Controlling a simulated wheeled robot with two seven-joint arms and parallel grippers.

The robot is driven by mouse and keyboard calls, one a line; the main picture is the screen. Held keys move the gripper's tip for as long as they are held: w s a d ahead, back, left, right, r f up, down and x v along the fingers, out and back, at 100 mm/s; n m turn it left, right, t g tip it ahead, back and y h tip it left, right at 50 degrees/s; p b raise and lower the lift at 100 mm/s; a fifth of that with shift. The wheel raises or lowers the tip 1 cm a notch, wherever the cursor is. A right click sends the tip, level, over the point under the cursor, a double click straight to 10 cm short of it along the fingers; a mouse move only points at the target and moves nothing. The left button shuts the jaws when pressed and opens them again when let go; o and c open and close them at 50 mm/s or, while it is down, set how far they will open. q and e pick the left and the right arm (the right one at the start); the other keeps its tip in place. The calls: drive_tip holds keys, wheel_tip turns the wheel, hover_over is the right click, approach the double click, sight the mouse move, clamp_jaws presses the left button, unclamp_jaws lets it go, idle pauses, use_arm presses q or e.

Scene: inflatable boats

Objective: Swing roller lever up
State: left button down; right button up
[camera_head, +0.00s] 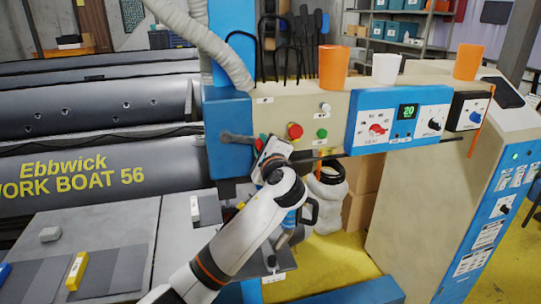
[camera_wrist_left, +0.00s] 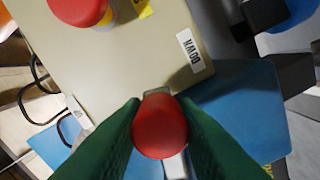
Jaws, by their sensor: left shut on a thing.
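The roller lever (camera_head: 236,138) is a dark grey bar on the blue housing at the left end of the machine's beige panel. In the head view it points right and slightly down from its pivot. My left gripper (camera_head: 265,146) is at its outer end. In the left wrist view the green fingers of my left gripper (camera_wrist_left: 160,135) are shut on a red ball knob (camera_wrist_left: 160,126), which looks like the lever's end. A DOWN label (camera_wrist_left: 195,51) is on the panel close by. The fingers partly hide the knob's stem. My right gripper is not in view.
A red mushroom button (camera_head: 295,131) and a green button (camera_head: 322,133) sit just right of the gripper. A blue control box (camera_head: 398,118) is farther right. Cups, including an orange one (camera_head: 334,68), stand on top. A grey boat tube (camera_head: 100,170) lies left.

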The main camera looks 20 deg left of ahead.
use_arm(q)
drive_tip(key=shift+w+d+r+n, duration=0.1)
drive_tip(key=shift+d+r+n, duration=0.1)
drive_tip(key=shift+r+n, duration=0.5)
drive_tip(key=shift+n, duration=0.3)
drive_tip(key=shift+r+n+b, duration=0.3)
drive_tip(key=shift+r+n, duration=0.1)
drive_tip(key=shift+n, duration=0.1)
wheel_tip(320, 180, up, 3)
drive_tip(key=n, duration=0.3)
drive_tip(key=shift+a+f+b, duration=0.15)
drive_tip(key=shift+f+b, duration=0.05)
drive_tip(key=shift+b, duration=0.1)
drive_tip(key=shift+s+a+r+n, duration=0.2)
drive_tip(key=shift+r+n, duration=0.35)
drive_tip(key=shift+n, duration=0.45)
drive_tip(key=shift+s+a+r+n, duration=0.15)
drive_tip(key=shift+a+r+n, duration=0.05)
drive_tip(key=shift+r+n, duration=0.25)
drive_tip(key=shift+s+a+r+n, duration=0.15)
drive_tip(key=shift+r+n, duration=0.15)
drive_tip(key=shift+n, duration=0.25)
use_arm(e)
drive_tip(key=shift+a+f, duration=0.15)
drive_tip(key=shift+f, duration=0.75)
use_arm(q)
drive_tip(key=c, duration=1.1)
unclamp_jaws()
drive_tip(key=shift+a, duration=0.1)
drive_tip(key=shift+c, duration=0.2)
